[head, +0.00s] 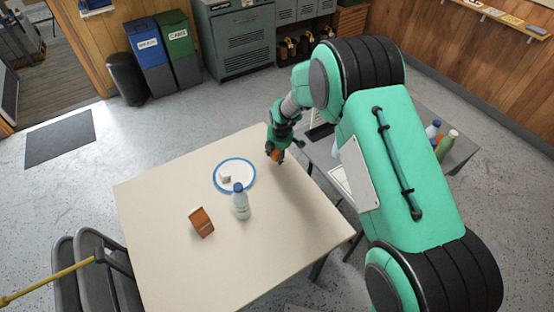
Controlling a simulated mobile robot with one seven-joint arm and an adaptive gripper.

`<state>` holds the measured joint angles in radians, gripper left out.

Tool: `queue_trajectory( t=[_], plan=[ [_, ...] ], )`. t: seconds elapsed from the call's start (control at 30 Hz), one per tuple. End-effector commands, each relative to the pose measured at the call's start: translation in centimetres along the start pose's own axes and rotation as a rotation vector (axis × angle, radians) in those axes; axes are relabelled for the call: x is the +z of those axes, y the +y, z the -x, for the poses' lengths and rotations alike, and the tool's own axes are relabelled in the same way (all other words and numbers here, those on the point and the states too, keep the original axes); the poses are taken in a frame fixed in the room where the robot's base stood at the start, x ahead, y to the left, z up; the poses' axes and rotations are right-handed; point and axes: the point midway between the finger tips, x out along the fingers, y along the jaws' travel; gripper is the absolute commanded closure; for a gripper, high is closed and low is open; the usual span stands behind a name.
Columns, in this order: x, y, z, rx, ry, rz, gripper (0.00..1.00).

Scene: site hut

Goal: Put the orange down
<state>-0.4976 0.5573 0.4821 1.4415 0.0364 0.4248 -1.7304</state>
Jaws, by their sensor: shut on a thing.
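My gripper (275,154) is over the far right part of the pale table (160,215), near its edge. It is shut on a small orange thing (278,157), which appears to be the orange. The fingers and arm hide much of it. I cannot tell whether the orange touches the table top or hangs just above it. A white plate with a blue rim (249,185) lies on the table to the left of my gripper, with a small pale block (226,178) on it.
A clear bottle with a blue cap (241,205) stands at the plate's near edge. An orange-brown box (201,222) stands left of it. The table's near part is bare. Chairs (95,265) stand at the left; a grey table with bottles (447,145) is partly behind my arm.

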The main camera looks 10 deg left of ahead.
Motion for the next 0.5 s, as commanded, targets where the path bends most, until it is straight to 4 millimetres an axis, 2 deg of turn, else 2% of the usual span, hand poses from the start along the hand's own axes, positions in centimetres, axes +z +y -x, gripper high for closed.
queue_trajectory(
  t=[0.17,0.5],
  plan=[
    [0.0,-0.1,-0.3,0.0,0.0,0.0,0.85],
    [-0.1,-0.8,-3.3,0.0,0.0,0.0,0.85]
  ],
)
